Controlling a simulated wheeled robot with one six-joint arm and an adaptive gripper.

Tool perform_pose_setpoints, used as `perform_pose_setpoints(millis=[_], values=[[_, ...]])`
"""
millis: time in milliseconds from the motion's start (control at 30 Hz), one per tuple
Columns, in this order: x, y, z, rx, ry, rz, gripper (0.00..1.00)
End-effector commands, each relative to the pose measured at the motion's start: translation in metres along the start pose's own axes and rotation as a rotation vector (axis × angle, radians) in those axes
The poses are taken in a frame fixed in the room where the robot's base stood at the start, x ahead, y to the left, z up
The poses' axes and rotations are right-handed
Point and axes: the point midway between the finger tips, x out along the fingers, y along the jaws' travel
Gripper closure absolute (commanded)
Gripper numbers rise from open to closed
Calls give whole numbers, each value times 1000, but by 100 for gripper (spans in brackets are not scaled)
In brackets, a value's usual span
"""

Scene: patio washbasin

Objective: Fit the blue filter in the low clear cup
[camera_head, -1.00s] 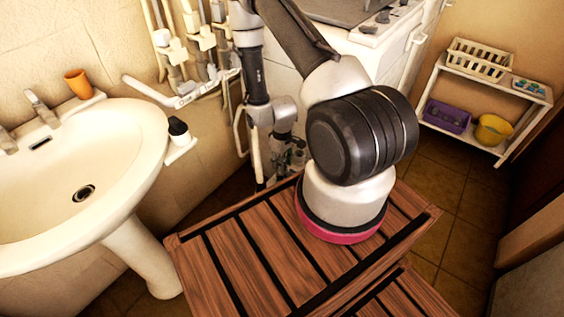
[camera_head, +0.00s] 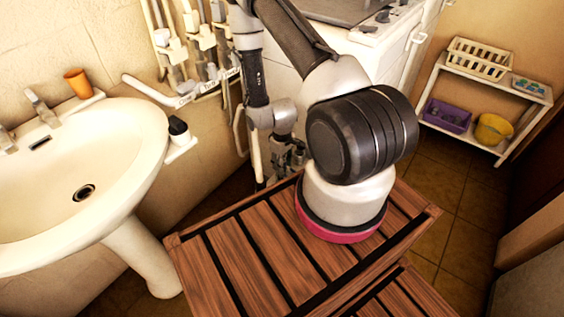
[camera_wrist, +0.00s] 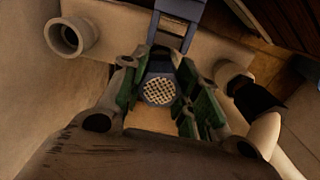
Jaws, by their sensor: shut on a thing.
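My gripper (camera_wrist: 158,78) has its green fingers closed around a blue piece with a pale round mesh, which looks like the blue filter (camera_wrist: 159,92). The mesh shows between the fingers in the wrist view. A blue-grey flat part (camera_wrist: 179,9) extends above it at the top; I cannot tell whether it belongs to the filter. In the head view my gripper (camera_head: 291,155) is small and dark, behind the wooden slatted top, and the filter cannot be made out there. I cannot make out the low clear cup in either view.
A wall rack (camera_head: 205,45) with white holders and small labels stands left of my arm. The washbasin (camera_head: 125,150) is at left, with an orange cup (camera_head: 77,83) on it. A white cabinet (camera_head: 335,50) is behind my arm. A shelf (camera_head: 455,135) stands at right.

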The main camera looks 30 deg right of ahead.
Motion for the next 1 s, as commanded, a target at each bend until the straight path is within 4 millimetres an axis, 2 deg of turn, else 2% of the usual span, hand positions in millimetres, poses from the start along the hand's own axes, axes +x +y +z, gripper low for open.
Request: perform_pose_setpoints(millis=[433, 1000], values=[[6, 0, 0, 0, 0, 0, 92], [-10, 0, 0, 0, 0, 0, 92]])
